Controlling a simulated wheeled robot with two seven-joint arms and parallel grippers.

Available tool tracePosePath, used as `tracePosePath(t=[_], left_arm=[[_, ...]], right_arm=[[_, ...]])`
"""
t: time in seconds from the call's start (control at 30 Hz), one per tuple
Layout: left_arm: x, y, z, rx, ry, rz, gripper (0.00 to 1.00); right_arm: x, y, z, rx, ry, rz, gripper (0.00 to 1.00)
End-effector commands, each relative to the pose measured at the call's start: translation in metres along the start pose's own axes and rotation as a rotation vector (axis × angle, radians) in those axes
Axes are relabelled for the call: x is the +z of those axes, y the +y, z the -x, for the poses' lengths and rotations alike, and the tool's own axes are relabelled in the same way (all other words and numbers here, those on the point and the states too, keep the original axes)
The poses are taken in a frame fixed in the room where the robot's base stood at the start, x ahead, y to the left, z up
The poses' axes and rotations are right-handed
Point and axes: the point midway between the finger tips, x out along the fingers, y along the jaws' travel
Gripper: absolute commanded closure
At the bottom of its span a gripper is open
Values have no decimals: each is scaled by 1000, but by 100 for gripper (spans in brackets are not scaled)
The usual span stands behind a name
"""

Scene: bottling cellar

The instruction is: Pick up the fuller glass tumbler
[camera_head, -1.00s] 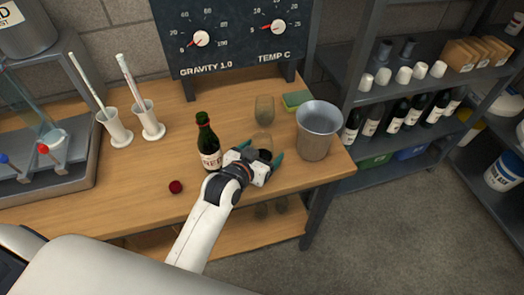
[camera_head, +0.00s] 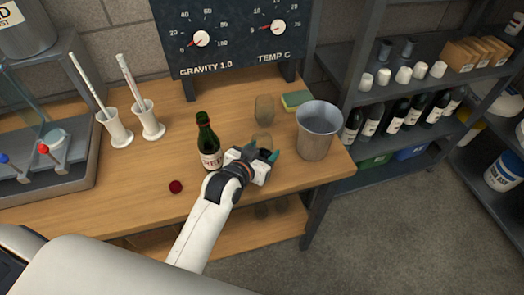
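A clear glass tumbler (camera_head: 262,139) with dark liquid low in it stands on the wooden bench, right of the green bottle. A second clear tumbler (camera_head: 264,109) stands just behind it; I see no dark liquid in that one. My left gripper (camera_head: 263,151) comes from the front, with its teal fingers on either side of the front tumbler, apparently touching it. The gripper hides the tumbler's lower part. The tumbler still appears to rest on the bench. My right gripper is not in view.
A green labelled bottle (camera_head: 208,143) stands close left of the gripper. A metal bucket (camera_head: 315,132) stands to the right, a sponge (camera_head: 296,99) behind. A dark red round object (camera_head: 176,187) lies at the front. The bench (camera_head: 130,192) is clear at front left.

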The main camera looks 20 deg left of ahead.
Motion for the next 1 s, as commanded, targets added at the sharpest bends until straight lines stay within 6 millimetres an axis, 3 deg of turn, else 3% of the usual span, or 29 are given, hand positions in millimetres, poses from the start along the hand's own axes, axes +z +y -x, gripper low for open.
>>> tracePosePath(t=[1.0], left_arm=[[82, 0, 33, 0, -4, -1, 69]], right_arm=[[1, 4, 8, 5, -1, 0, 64]])
